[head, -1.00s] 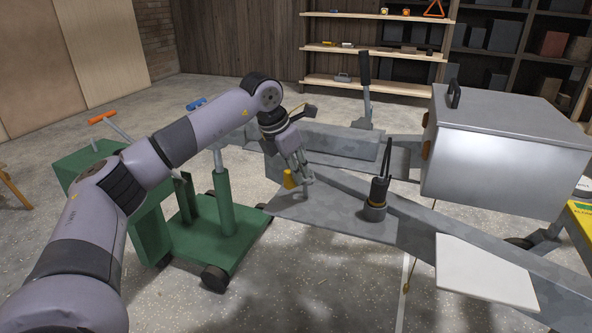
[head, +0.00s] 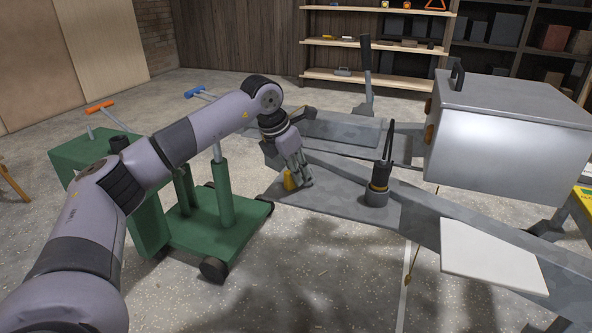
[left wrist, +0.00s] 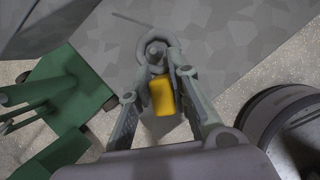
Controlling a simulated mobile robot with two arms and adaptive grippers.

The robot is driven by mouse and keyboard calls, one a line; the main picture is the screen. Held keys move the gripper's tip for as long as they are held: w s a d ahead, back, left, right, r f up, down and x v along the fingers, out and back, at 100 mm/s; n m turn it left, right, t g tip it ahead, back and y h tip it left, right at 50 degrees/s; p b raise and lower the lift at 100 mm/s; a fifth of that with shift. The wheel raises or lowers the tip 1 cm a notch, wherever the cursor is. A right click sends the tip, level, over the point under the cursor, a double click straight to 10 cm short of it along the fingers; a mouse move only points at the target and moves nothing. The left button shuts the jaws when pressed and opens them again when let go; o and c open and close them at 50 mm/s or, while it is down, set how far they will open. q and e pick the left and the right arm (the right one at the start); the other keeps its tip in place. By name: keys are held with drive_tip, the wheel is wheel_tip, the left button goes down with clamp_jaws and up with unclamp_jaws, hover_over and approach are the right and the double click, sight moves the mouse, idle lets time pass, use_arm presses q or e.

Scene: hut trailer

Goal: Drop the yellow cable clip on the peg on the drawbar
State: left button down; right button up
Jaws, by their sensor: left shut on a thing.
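The yellow cable clip (head: 289,181) is at my left gripper (head: 302,180), low over the grey plate of the drawbar (head: 335,205). In the left wrist view, the yellow body of the clip (left wrist: 162,97) sits between the fingers of my left gripper (left wrist: 157,72), which are shut on it. Just beyond it is a grey ring (left wrist: 142,43) with a round peg-like end (left wrist: 157,50) showing inside. I cannot tell whether the ring sits down around the peg or above it. In the head view the fingers hide the peg. My right gripper is not in view.
A dark cylinder with a looped top (head: 378,185) stands on the drawbar to the right of the gripper. A green wheeled trolley (head: 200,240) is at left. A silver box (head: 510,130) and a white panel (head: 490,255) are at right. Bare plate lies between.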

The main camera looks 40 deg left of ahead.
use_arm(q)
drive_tip(key=c, duration=1.4)
unclamp_jaws()
drive_tip(key=v, duration=1.2)
